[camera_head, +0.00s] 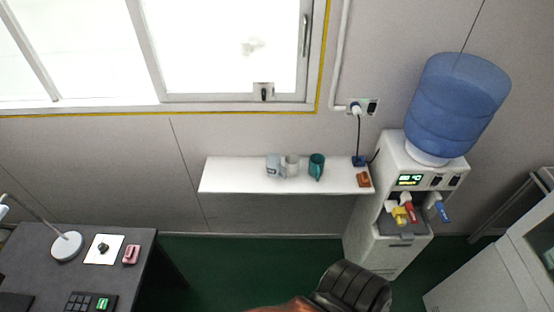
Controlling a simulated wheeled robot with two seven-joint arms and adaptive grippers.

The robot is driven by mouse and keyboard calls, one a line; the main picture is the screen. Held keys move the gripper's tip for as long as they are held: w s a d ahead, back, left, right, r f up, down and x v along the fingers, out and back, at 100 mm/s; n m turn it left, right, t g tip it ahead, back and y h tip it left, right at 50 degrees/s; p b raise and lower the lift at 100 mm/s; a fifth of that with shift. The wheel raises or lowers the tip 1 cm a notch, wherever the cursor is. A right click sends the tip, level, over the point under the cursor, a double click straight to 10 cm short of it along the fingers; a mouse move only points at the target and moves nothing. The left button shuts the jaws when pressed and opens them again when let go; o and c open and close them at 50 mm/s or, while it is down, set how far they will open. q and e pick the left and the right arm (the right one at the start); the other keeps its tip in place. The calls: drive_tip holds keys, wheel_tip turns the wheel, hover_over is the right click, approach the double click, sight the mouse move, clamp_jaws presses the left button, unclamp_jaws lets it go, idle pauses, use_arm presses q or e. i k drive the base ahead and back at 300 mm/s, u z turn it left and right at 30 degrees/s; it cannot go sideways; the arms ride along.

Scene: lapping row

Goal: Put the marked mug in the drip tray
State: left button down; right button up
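Three mugs stand in a group on the white wall shelf (235,176). The left one is a pale blue-grey mug (273,165) that seems to have faint darker marks on its side. A light grey mug (292,165) stands close beside it, and a teal mug (316,166) stands a little apart to the right. The marks are too small to tell for sure which mug is the marked one. The water dispenser (366,236) stands right of the shelf, with its drip tray (402,239) below the taps, partly hard to make out.
A blue bottle (455,95) tops the dispenser. Yellow, red and blue taps (410,212) stick out above the tray. A small brown object (363,179) lies at the shelf's right end. A black ribbed object (352,288) is at bottom centre. A dark desk (50,265) stands left.

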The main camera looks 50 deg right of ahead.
sight(416, 230)
drive_tip(key=z, duration=0.6)
drive_tip(key=i, duration=0.85)
drive_tip(key=z, duration=0.9)
